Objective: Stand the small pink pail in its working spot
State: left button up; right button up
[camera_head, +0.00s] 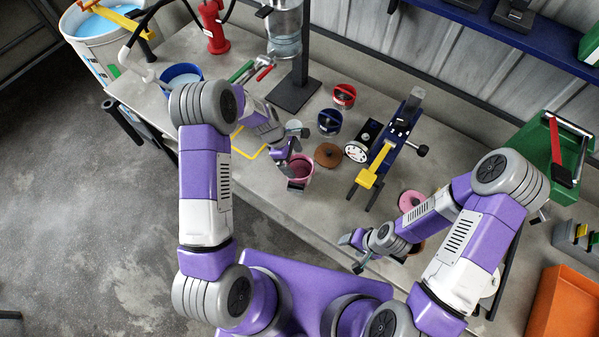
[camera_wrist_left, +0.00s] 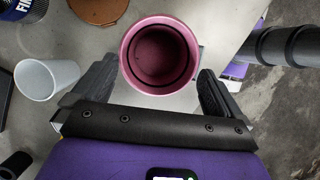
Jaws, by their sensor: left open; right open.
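The small pink pail (camera_head: 300,170) stands on the grey bench near its front edge, its mouth facing up. In the left wrist view the empty-looking pink pail (camera_wrist_left: 160,55) shows between and slightly beyond the fingertips of my left gripper (camera_wrist_left: 158,88). In the head view my left gripper (camera_head: 290,156) is open at the pail and partly covers it. I cannot tell whether the fingers touch its sides. My right gripper (camera_head: 355,250) is open and empty, low over the bench's front edge, well right of the pail. A yellow outline (camera_head: 249,152) is marked on the bench left of the pail, partly behind my left arm.
A disperser column (camera_head: 300,60) stands behind. A blue and yellow clamp device (camera_head: 385,150) is right. A blue tub (camera_head: 181,76) is left.

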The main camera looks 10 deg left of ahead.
pick_arm(q)
jog(key=x, duration=0.5)
jog(key=shift+d, duration=0.1)
jog(key=c, duration=1.1)
